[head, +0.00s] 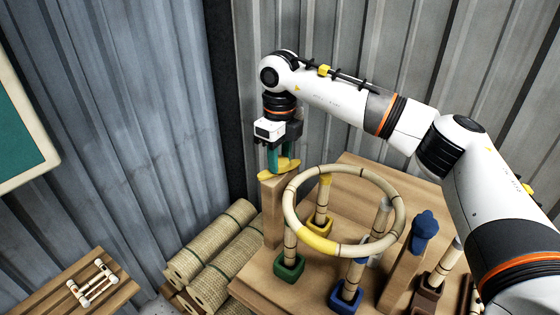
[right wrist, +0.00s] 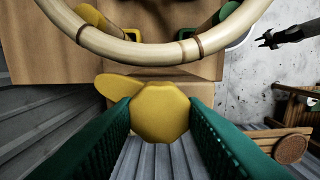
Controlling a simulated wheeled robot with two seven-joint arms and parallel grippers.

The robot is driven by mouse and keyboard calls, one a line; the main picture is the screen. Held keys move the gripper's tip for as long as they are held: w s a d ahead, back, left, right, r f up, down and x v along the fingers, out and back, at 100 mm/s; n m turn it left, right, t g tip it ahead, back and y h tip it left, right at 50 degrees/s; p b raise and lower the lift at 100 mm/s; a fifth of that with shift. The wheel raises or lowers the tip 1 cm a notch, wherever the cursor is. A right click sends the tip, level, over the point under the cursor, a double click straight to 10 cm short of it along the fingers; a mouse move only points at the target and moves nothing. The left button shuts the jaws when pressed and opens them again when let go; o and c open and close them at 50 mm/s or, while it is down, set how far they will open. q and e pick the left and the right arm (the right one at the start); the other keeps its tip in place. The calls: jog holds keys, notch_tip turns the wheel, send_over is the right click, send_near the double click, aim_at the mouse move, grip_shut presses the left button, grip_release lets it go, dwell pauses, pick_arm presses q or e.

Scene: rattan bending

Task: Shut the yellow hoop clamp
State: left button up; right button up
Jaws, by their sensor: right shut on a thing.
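The yellow hoop clamp (head: 277,172) sits on top of a wooden post (head: 274,212) at the back left of the bench. In the right wrist view its rounded, many-sided knob (right wrist: 160,112) shows, with a yellow lobe sticking out to the left. My right gripper (head: 279,162) comes down from above and its green fingers are shut on the yellow clamp. The rattan hoop (head: 344,169) with a yellow band lies across upright pegs, to the right of the clamp. My left gripper is not seen in the head view.
A blue clamp (head: 424,228) tops another post at the right. Yellow, green (head: 289,266) and blue (head: 345,297) peg bases stand on the wooden bench (head: 258,287). Woven rolls (head: 221,262) lie left of it. A dark claw-like thing (right wrist: 268,40) shows in the right wrist view.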

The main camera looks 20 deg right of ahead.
aim_at(280, 160)
jog(key=m+b, duration=0.2)
jog(key=m, duration=0.4)
jog(key=shift+b, duration=0.3)
jog(key=m+b, duration=0.1)
jog(key=m, duration=0.3)
jog(key=shift+r+m+b, duration=0.1)
jog(key=shift+m+b, duration=0.4)
jog(key=shift+m, duration=1.3)
jog(key=o, duration=1)
jog(key=shift+r, duration=0.45)
notch_tip(280, 160, up, 11)
jog(key=shift+b, duration=0.45)
